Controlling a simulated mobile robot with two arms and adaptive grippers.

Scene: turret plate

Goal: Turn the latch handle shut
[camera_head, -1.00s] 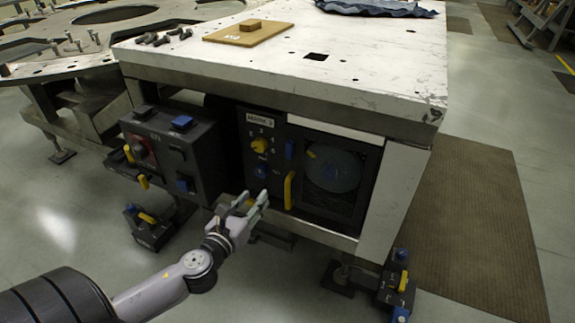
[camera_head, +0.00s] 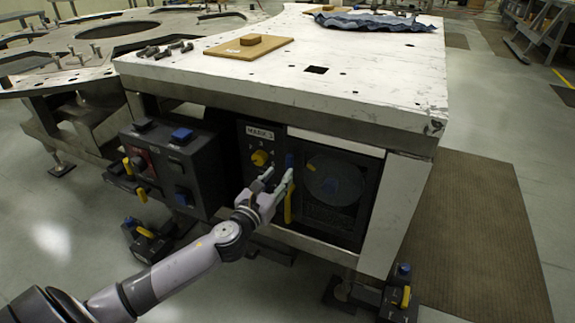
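The dark panel (camera_head: 233,150) under the white table has a round window (camera_head: 335,183) on its right. A yellow upright handle (camera_head: 288,208) stands at the left edge of this window section; I take it as the latch handle. Its upper part is hidden behind my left gripper (camera_head: 279,175). My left gripper reaches up from the lower left, with its two fingers apart and nothing seen between them. Its right finger overlaps the handle in the picture; I cannot tell whether they touch. My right gripper is out of view.
A dark control box (camera_head: 178,165) juts out at left. The white tabletop (camera_head: 390,85) overhangs the panel.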

